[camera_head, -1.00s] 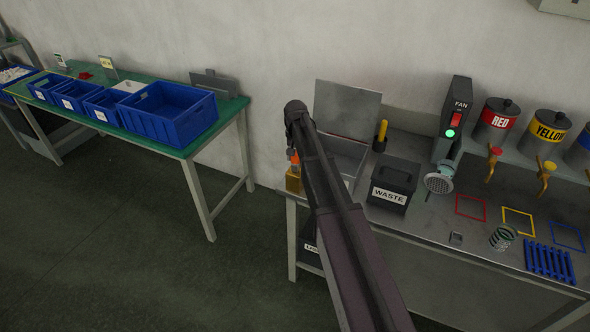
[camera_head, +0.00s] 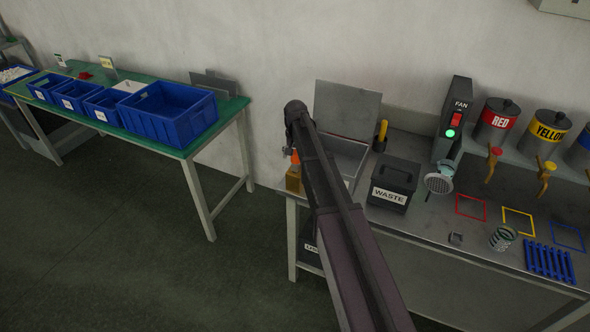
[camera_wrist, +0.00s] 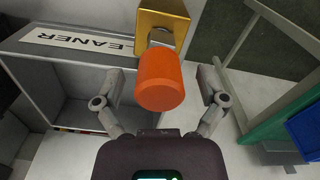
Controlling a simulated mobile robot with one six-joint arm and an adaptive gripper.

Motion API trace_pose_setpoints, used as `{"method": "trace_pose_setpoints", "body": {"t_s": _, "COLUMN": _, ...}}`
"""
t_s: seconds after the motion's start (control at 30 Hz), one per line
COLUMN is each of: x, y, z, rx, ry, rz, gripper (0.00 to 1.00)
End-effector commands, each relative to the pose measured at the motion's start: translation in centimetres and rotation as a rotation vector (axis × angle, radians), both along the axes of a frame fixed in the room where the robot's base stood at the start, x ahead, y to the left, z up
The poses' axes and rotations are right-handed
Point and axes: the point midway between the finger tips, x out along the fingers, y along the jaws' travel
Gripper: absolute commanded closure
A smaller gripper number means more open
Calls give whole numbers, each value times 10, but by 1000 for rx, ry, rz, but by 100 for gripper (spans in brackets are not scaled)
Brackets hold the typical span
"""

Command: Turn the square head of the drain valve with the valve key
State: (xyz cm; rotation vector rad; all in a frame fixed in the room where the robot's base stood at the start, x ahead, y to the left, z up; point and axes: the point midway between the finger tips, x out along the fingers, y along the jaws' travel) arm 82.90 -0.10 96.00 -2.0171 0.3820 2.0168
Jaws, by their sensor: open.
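An orange cylindrical handle (camera_wrist: 160,80) stands on a gold block (camera_wrist: 163,22) in the wrist view, joined to it by a short grey piece. It looks like the valve key's handle, but its lower end is hidden. My gripper (camera_wrist: 161,84) is open, with one finger on each side of the handle and a gap at both sides. In the head view the orange handle (camera_head: 295,157) and gold block (camera_head: 293,180) are at the bench's left end, partly behind my arm. I cannot make out the drain valve's square head in either view.
A grey box with a raised lid (camera_head: 347,107) stands right behind my arm. The waste bin (camera_head: 392,184), fan unit (camera_head: 453,118) and paint pots (camera_head: 497,122) are farther right. A green table (camera_head: 225,108) with blue bins stands left, across a floor gap.

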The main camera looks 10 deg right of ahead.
Motion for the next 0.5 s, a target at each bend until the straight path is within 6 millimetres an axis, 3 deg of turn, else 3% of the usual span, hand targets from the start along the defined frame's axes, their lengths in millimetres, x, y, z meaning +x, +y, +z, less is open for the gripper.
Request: {"method": "trace_pose_setpoints", "body": {"t_s": 0.5, "x": 0, "y": 0, "z": 0, "rx": 0, "ry": 0, "rz": 312, "gripper": 9}}
